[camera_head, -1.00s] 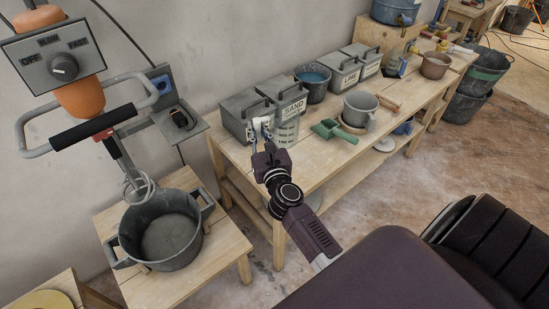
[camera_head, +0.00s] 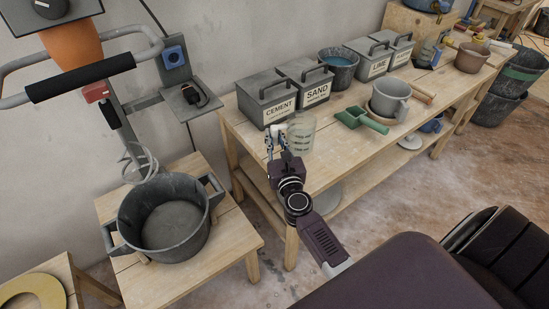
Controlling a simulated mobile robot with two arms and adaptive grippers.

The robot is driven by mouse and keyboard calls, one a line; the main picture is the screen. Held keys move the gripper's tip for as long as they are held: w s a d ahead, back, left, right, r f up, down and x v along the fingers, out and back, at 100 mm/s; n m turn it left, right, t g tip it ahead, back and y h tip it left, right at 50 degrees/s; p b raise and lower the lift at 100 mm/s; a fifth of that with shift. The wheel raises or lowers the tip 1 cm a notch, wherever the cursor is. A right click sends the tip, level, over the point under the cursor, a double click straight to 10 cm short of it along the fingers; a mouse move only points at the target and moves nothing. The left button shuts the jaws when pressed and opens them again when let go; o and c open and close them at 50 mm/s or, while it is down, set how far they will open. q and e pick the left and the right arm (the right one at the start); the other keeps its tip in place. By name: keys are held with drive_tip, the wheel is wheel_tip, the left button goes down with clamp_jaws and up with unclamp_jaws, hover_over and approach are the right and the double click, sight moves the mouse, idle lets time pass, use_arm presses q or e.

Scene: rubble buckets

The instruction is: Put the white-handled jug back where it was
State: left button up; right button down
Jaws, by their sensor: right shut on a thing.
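The white-handled jug (camera_head: 303,134) is a clear measuring jug with dark marks on its side. It is upright at the front part of the workbench top, in front of the SAND bin (camera_head: 311,86). My right gripper (camera_head: 276,143) is shut on its white handle, on the jug's left side. The fingertips and part of the handle are hard to make out. I cannot tell whether the jug's base touches the bench or hangs just above it. My left gripper is not in view.
The workbench (camera_head: 345,155) also holds a CEMENT bin (camera_head: 271,101), a LIME bin (camera_head: 372,62), a green scoop (camera_head: 360,120) and a grey pitcher (camera_head: 391,98). Bare bench lies between jug and scoop. A mixing bucket (camera_head: 165,222) stands on a low table at left.

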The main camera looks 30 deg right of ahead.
drive_tip(key=shift+f+b, duration=1.4)
drive_tip(key=shift+f, duration=1.3)
drive_tip(key=shift+f, duration=0.15)
drive_tip(key=c, duration=1.9)
unclamp_jaws()
drive_tip(key=shift+r, duration=0.2)
drive_tip(key=b+v, duration=0.1)
drive_tip(key=v, duration=1.1)
